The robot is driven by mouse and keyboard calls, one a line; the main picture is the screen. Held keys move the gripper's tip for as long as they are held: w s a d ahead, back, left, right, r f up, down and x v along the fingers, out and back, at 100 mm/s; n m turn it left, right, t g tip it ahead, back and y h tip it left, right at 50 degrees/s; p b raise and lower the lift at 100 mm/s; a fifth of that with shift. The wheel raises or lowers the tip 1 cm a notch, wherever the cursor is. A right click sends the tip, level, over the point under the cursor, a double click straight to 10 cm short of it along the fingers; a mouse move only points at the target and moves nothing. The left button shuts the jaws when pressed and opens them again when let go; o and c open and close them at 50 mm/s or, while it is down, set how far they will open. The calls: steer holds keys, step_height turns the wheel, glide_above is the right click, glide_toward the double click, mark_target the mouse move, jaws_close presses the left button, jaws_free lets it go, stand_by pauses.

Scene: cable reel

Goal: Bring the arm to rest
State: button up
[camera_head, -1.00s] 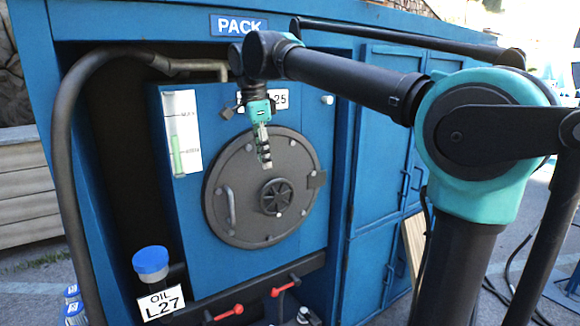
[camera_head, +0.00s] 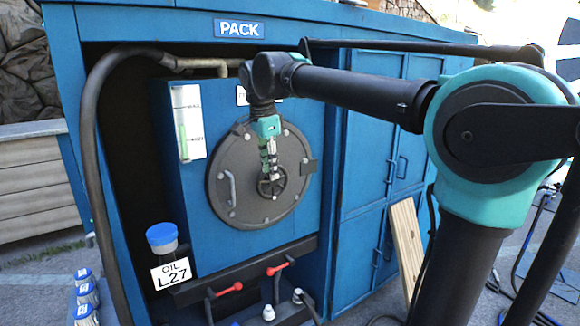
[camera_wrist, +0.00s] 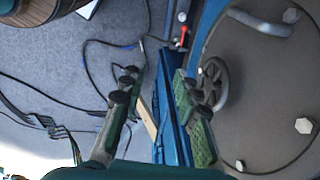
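My gripper (camera_head: 270,176) hangs at the end of my arm in front of the blue pack cabinet (camera_head: 340,215). In the head view it overlaps the handwheel (camera_head: 284,182) of the round grey hatch (camera_head: 240,205). In the wrist view my gripper (camera_wrist: 156,85) has its two fingers apart, with nothing held between them. The hatch (camera_wrist: 262,100) and its handwheel (camera_wrist: 216,84) lie to the right of the fingers there. The right finger looks close beside the wheel; I cannot tell whether they touch.
Red-handled valves (camera_head: 278,267) sit below the hatch. A blue-capped oil filler (camera_head: 161,238) stands at the lower left, and a thick hose (camera_head: 88,160) runs down the left side. A wooden plank (camera_head: 407,243) leans at the right. Cables (camera_wrist: 40,120) lie on the ground.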

steer(key=s+d+f+n+t, duration=0.1)
steer(key=s+d+f+n, duration=0.15)
steer(key=d+f, duration=0.65)
steer(key=s+d+f+n, duration=0.2)
steer(key=d+f+n, duration=0.2)
steer(key=d+f, duration=0.55)
steer(key=s+d+f+n, duration=0.3)
steer(key=s+f, duration=0.3)
steer(key=f, duration=0.2)
steer(key=s+d+f+n+t, duration=0.1)
steer(key=s+d+f+n, duration=0.2)
steer(key=s+f, duration=0.3)
step_height(320, 180, down, 2)
steer(key=shift+f+y, duration=0.1)
steer(key=shift+y, duration=0.3)
steer(key=shift+o, duration=0.3)
